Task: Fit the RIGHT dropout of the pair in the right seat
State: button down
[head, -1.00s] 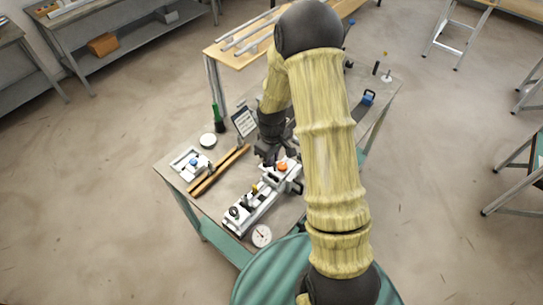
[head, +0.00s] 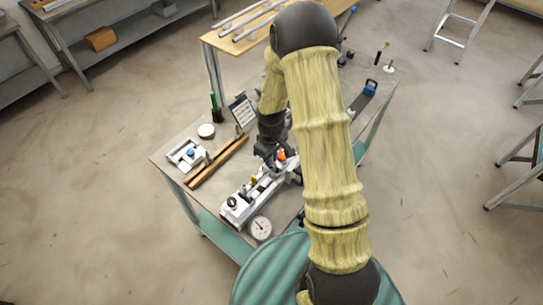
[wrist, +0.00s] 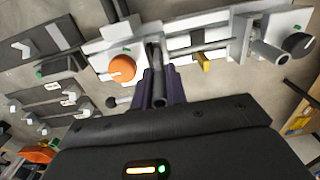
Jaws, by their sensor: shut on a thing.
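My gripper (wrist: 160,92) is shut on a small grey metal part with a round tube end (wrist: 158,86), which I take to be the dropout. The white frame jig (head: 238,207) lies along the front of the bench. My gripper (head: 270,158) is at the jig's far end, beside the orange knob (head: 281,155). In the wrist view the held part points toward the jig's pale body (wrist: 195,38), just right of the orange knob (wrist: 122,68). I cannot tell whether the part touches a seat. The fingers and my arm hide the seat area.
A round dial gauge (head: 260,228) lies by the jig's near end. Brown bars (head: 217,162) and a white fixture (head: 187,155) lie to the left. My arm hides the bench's right middle.

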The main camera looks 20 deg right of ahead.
jog(key=shift+f+b, duration=0.9)
jog(key=shift+f, duration=0.55)
jog(key=c, duration=1.3)
grip_release()
jog(key=shift+c, duration=0.2)
jog(key=shift+w, duration=0.1)
jog(key=shift+w+r, duration=0.1)
jog(key=shift+r, duration=0.3)
notch_tip(320, 180, up, 17)
jog(key=b, duration=0.3)
jog(key=shift+f, duration=0.2)
jog(key=shift+s, duration=0.2)
